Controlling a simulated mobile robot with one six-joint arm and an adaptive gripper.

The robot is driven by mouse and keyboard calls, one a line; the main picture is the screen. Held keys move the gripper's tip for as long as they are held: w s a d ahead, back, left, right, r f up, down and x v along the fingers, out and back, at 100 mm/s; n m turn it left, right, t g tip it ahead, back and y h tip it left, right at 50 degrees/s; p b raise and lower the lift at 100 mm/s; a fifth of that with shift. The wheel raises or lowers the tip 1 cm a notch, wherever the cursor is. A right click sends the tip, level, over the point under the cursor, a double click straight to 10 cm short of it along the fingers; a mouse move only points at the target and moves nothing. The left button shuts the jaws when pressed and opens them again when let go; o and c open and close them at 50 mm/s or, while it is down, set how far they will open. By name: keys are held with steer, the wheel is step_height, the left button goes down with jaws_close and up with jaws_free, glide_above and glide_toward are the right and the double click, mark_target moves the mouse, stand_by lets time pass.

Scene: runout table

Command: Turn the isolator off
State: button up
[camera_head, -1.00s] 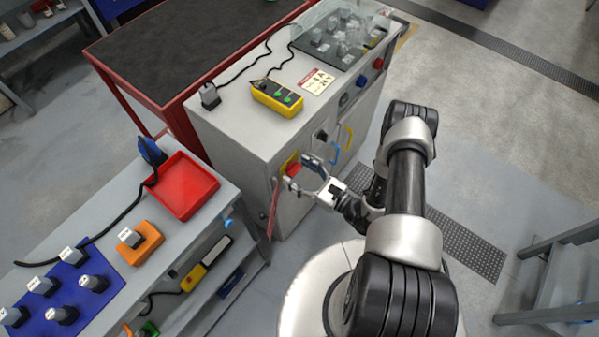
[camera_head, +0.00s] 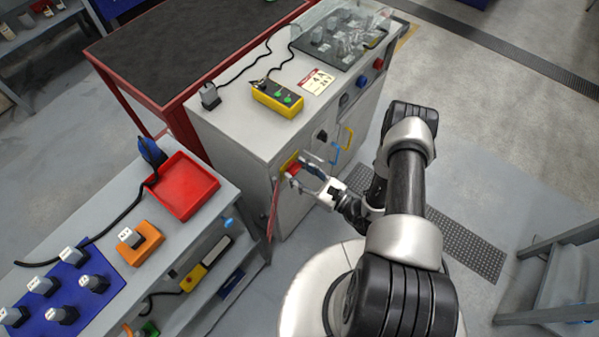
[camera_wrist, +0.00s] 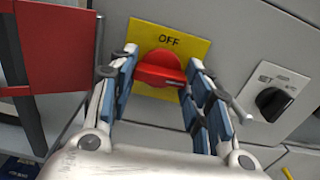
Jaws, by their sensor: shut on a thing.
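The isolator is a red rotary handle (camera_wrist: 160,68) on a yellow plate (camera_wrist: 185,43) marked OFF at its upper edge. It is on the front of the grey cabinet (camera_head: 222,125). In the wrist view the handle lies nearly level across the picture, its narrow end to the right. My gripper (camera_wrist: 163,62) has one finger on each side and is shut on the handle. In the head view my gripper (camera_head: 302,168) is at the cabinet front, partly covering the handle and plate. Other markings on the plate are hidden or unclear.
A black selector knob (camera_wrist: 272,103) is right of the isolator. A red panel (camera_wrist: 55,45) stands out at the left. Blue and yellow handles (camera_head: 348,140) are on the cabinet front. A yellow button box (camera_head: 277,98) lies on top. A bench (camera_head: 105,200) stands at left.

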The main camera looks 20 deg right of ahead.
steer(key=n, duration=0.4)
steer(key=shift+n, duration=0.3)
steer(key=shift+n+p, duration=1.2)
steer(key=shift+n, duration=5.1)
steer(key=o, duration=1.1)
steer(key=shift+s+d, duration=0.1)
